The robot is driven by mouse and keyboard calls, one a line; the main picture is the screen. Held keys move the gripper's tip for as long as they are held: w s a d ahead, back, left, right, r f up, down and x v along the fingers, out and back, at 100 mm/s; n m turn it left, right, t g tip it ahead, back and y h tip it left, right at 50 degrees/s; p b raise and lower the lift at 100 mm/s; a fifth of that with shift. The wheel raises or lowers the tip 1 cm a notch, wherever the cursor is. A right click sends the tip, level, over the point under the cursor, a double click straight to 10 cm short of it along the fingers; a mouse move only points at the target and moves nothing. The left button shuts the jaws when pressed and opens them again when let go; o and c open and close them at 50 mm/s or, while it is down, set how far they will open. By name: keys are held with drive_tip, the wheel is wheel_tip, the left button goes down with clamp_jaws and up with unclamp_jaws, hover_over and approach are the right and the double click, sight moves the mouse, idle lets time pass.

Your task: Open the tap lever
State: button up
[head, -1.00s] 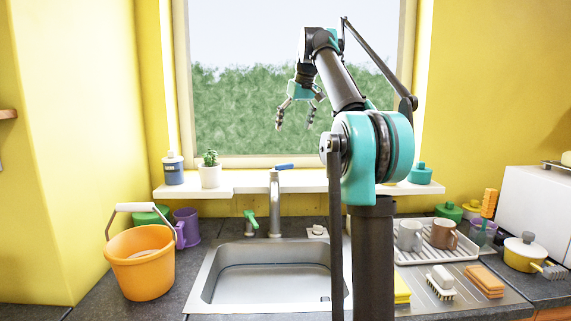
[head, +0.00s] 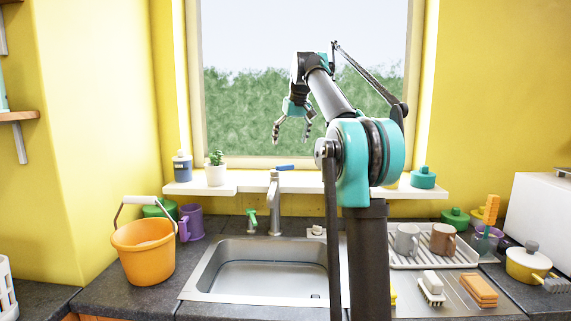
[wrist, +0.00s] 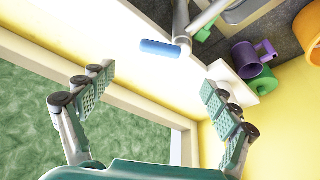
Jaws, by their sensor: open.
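The grey metal tap (head: 274,203) stands behind the sink (head: 210,272). A blue bar (head: 285,167) shows at the top of the tap and looks like its lever. A small green-handled piece (head: 252,217) stands just left of the tap. My gripper (head: 292,137) is open and empty, in front of the window, well above the tap. In the wrist view my gripper's fingers (wrist: 165,95) are spread wide, and the blue bar (wrist: 160,48) lies beyond them, apart from them, beside the tap (wrist: 181,20).
A potted cactus (head: 216,171) and a bottle (head: 182,166) stand on the white sill (head: 245,186). An orange bucket (head: 143,254) and purple mug (head: 191,222) are left of the sink. A dish rack (head: 435,260) with mugs stands right. Space above the sink is free.

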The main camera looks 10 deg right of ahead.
sight(285, 165)
drive_tip(key=x, duration=1)
drive_tip(key=shift+f, duration=0.2)
drive_tip(key=shift+c, duration=0.5)
drive_tip(key=c, duration=1.6)
drive_tip(key=shift+w, duration=0.1)
drive_tip(key=shift+w+a+n+g+y, duration=0.3)
drive_tip(key=shift+w+n+g+y, duration=0.15)
drive_tip(key=shift+n, duration=1.1)
drive_tip(key=shift+w+a+n+g+y, duration=0.25)
drive_tip(key=shift+w+n+g+y, duration=0.15)
drive_tip(key=shift+n, duration=1.1)
drive_tip(key=shift+w+a+n+g+y, duration=0.35)
drive_tip(key=shift+w+n+y, duration=0.15)
drive_tip(key=shift+n, duration=1.05)
